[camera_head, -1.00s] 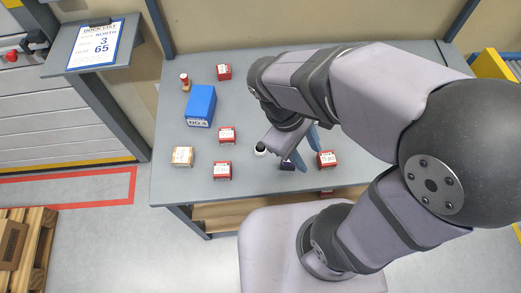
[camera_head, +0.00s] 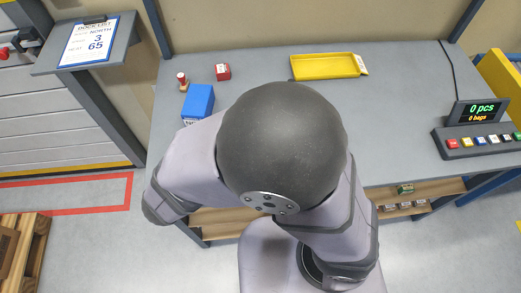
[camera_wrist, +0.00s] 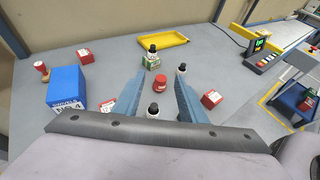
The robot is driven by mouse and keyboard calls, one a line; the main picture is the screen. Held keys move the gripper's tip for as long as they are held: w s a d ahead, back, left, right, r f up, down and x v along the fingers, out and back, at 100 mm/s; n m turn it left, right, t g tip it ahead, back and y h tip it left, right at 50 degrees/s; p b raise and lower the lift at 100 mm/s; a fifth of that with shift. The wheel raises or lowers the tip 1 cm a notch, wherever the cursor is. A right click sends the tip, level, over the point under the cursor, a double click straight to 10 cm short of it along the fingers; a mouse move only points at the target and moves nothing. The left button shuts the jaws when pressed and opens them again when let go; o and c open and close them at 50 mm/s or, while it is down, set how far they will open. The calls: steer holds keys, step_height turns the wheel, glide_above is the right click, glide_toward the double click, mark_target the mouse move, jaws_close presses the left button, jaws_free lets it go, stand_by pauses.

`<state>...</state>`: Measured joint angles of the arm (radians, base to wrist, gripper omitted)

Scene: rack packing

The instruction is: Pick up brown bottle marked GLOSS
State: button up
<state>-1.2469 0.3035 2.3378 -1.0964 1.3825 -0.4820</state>
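My gripper (camera_wrist: 160,77) shows in the wrist view with its two blue fingers spread apart and nothing held between them. A black-capped bottle (camera_wrist: 153,109) stands low between the fingers, its lower part hidden by my gripper body. Another black-capped bottle (camera_wrist: 181,70) is by the right fingertip. A black-capped bottle with a green and white label (camera_wrist: 152,60) stands beyond the fingertips. A small red jar (camera_wrist: 160,83) lies in the gap between the fingers. No brown body or GLOSS marking can be read on any bottle. In the head view my arm hides the gripper.
A blue box (camera_head: 198,100) stands at the table's left, with a red box (camera_head: 223,72) and a red-topped item (camera_head: 183,80) nearby. A yellow tray (camera_head: 325,67) lies at the back. A counter display (camera_head: 478,113) stands at the right.

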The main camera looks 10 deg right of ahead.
step_height(320, 180, down, 13)
steer(key=shift+p+x, duration=1)
steer(key=shift+x, duration=2.65)
steer(key=shift+s, duration=0.1)
jaws_close()
